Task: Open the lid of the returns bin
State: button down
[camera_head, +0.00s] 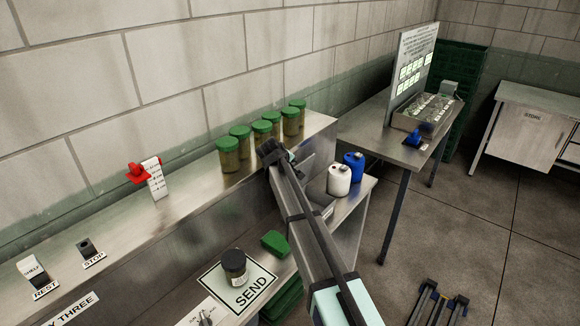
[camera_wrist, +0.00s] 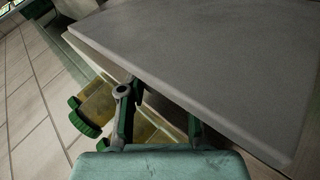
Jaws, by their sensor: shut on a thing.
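The returns bin (camera_head: 322,203) is a grey box on the bench, largely hidden behind my arm in the head view. A flat grey panel that looks like its lid (camera_wrist: 205,60) fills the upper right of the wrist view and stands tilted across it. My gripper (camera_head: 272,153) is at the upper side of the bin, close to the green-lidded jars. In the wrist view my gripper (camera_wrist: 160,115) has its fingers at the panel's near edge and is shut on it. The exact contact is partly hidden.
Several green-lidded jars (camera_head: 240,142) stand on the ledge just left of my gripper. White (camera_head: 339,179) and blue (camera_head: 354,166) jugs stand right of the bin. The floor at right is mostly free.

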jog(key=shift+a+f, duration=0.1)
jog(key=shift+a, duration=0.05)
jog(key=c, duration=0.8)
grip_release()
jog(key=shift+w+f, duration=0.15)
jog(key=v, duration=1.2)
